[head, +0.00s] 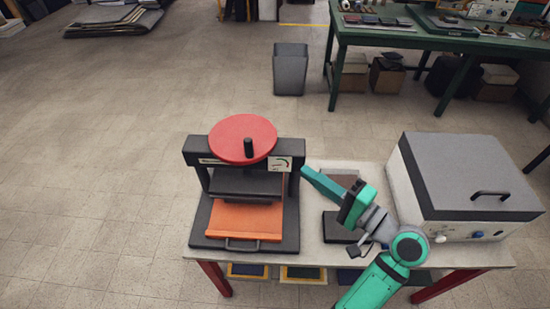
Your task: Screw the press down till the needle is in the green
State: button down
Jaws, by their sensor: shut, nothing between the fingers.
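The press (292,190) stands on the left of the table, a dark frame with a round red wheel (235,135) on top. A short black knob (248,147) stands up from the wheel's near edge. A small gauge (281,164) with a green part is on the right of the crossbeam; its needle is too small to read. Under the dark pressing plate (245,184) lies an orange piece (235,221). My gripper (306,173) is shut and empty, just right of the press's crossbeam, pointing left, apart from the knob.
A white box machine with a grey lid (465,177) stands on the table's right. A dark item (340,228) lies between it and the press, partly behind my arm. A grey bin (290,69) and a green workbench (430,42) stand farther back.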

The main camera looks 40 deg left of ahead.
send_near(253, 152)
jog(key=w+a, duration=0.2)
jog(key=w, duration=0.3)
jog(key=shift+s+a, duration=0.4)
jog(key=shift+a, duration=0.3)
jog(key=shift+s+a, duration=0.45)
jog(key=shift+a, duration=0.25)
jog(key=shift+s+a, duration=0.4)
jog(key=shift+a, duration=0.3)
jog(key=shift+s+a, duration=0.1)
jog(key=shift+s+a, duration=0.5)
jog(key=shift+s, duration=0.25)
jog(key=shift+w+d, duration=0.1)
jog(key=shift+w, duration=0.05)
